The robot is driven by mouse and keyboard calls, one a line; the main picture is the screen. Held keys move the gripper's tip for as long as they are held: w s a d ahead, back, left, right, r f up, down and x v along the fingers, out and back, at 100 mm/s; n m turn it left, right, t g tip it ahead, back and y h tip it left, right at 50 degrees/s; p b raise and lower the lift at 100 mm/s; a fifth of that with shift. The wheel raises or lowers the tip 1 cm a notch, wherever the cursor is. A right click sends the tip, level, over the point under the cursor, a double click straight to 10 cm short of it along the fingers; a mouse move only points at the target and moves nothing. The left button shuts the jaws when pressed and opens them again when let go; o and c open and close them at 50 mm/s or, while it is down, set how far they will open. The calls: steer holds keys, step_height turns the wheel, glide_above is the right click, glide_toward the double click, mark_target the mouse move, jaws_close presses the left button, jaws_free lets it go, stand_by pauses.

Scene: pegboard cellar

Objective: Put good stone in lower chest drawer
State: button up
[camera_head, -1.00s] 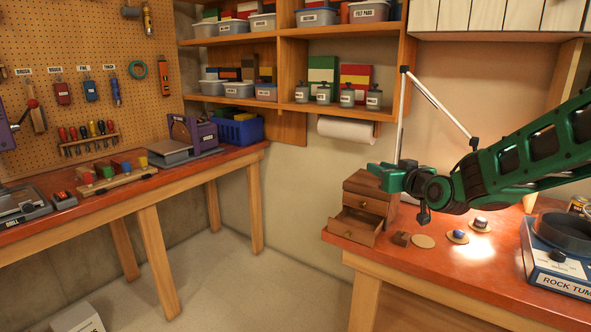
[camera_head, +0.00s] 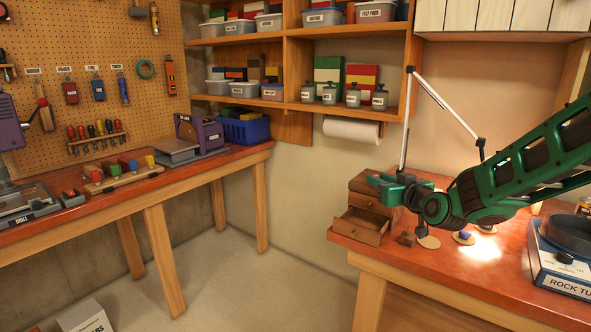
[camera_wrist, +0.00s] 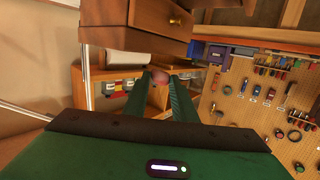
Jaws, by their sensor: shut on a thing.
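The small wooden chest (camera_head: 362,185) stands at the left end of the red-topped bench. Its lower drawer (camera_head: 361,227) is pulled out and its upper drawer is closed. My green gripper (camera_head: 378,181) is at the chest's upper part, above the open drawer, and its fingertips are hard to make out there. In the wrist view my gripper (camera_wrist: 159,76) is shut on a small pinkish stone (camera_wrist: 160,77) between the fingertips. Wooden drawer fronts with a brass knob (camera_wrist: 175,20) fill the top of that view. The drawer's inside is mostly hidden.
An empty round disc (camera_head: 429,242) and a disc with a blue stone (camera_head: 465,237) lie right of the chest, beside a small brown block (camera_head: 406,238). Another disc is partly hidden by my arm. A rock tumbler (camera_head: 563,255) and a thin lamp arm (camera_head: 409,120) stand nearby.

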steer(key=shift+f, duration=1.2)
steer(key=o, duration=1.1)
steer(key=shift+s, duration=0.1)
steer(key=v, duration=1)
steer(key=shift+s+d, duration=0.15)
steer(key=shift+s, duration=0.15)
steer(key=shift+f, duration=0.15)
